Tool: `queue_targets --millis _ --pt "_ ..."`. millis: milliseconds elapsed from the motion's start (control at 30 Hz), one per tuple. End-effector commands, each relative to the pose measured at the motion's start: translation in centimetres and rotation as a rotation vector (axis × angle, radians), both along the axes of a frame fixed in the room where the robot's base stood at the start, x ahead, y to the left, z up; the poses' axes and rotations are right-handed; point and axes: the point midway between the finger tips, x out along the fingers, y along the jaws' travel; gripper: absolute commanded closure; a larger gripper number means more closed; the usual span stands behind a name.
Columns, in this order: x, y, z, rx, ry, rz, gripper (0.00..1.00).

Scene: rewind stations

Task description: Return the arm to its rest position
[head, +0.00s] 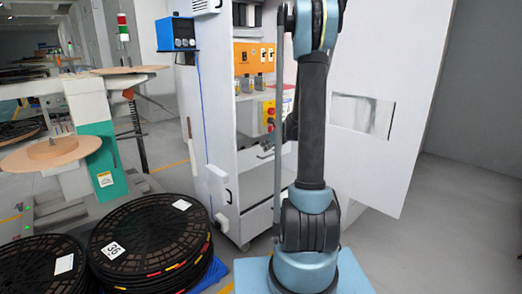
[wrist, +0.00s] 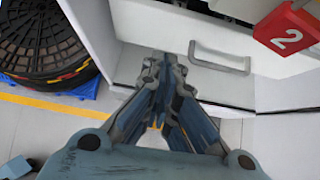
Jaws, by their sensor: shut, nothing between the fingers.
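My gripper (wrist: 162,72) is shut and empty in the wrist view. Its fingertips show in front of a white drawer front with a grey bar handle (wrist: 218,62); the handle lies just right of the fingertips, and I see no grip on it. In the head view my arm (head: 312,130) stands upright before the white cabinet (head: 218,120), bent over at the top edge of the picture. The arm hides part of the cabinet's inside, and the gripper is not clearly seen there.
The cabinet's door (head: 385,90) stands open on the right. Black reels (head: 150,240) lie stacked at the lower left, beside a teal-and-white rewind station (head: 98,130). Floor at far right is clear.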

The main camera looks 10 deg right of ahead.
Motion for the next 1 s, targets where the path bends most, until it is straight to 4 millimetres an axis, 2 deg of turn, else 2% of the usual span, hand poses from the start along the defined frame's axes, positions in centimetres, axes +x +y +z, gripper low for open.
queue_targets --millis 167,267,633,1000 --pt "-1.8 0.4 1.1 -0.063 -0.017 0.065 1.00" --pt "-3.8 0.8 2.1 -0.143 -0.042 0.147 1.00" --pt "-13.1 2.1 5.2 -0.470 -0.134 0.530 1.00" --pt "-22.8 2.5 6.3 -0.755 -0.217 0.939 1.00"
